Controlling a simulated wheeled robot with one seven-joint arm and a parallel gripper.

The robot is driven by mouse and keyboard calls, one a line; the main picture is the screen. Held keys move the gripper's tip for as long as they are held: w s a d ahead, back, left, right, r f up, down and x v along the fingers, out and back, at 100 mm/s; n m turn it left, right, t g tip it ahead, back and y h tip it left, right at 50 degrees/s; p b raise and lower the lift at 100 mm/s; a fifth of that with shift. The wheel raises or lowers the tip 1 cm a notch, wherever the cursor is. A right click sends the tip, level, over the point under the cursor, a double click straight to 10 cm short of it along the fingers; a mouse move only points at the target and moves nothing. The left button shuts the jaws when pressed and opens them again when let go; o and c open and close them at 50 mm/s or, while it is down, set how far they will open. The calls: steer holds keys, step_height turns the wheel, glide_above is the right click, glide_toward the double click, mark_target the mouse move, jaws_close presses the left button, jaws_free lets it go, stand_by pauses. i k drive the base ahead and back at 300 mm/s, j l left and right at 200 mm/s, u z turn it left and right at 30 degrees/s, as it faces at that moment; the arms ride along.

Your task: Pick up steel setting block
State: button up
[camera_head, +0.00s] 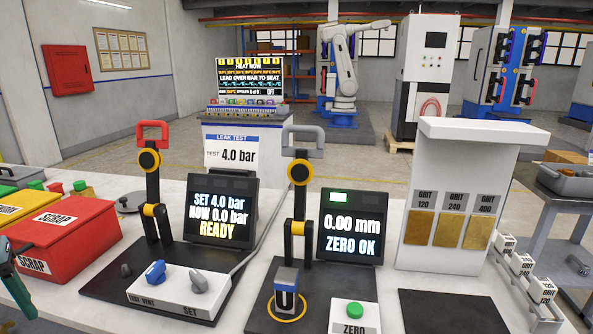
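A small grey block (286,278) with a flat top and darker, bluish sides stands upright inside a yellow ring on the dark base plate (262,318) of the middle gauge stand. It looks like the steel setting block, though its markings are too small to read. The gauge stand (299,205), with a yellow-ringed dial and grey top handle, rises just behind it. The screen (351,224) beside the stand reads 0.00 mm, ZERO OK.
A white box with a green ZERO button (355,311) stands right of the block. The leak test stand (152,190) and its knob box (170,288) are to the left. A dark mat (450,312) at right is bare.

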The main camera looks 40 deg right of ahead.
mark_target(287, 279)
steer(key=z, duration=1.55)
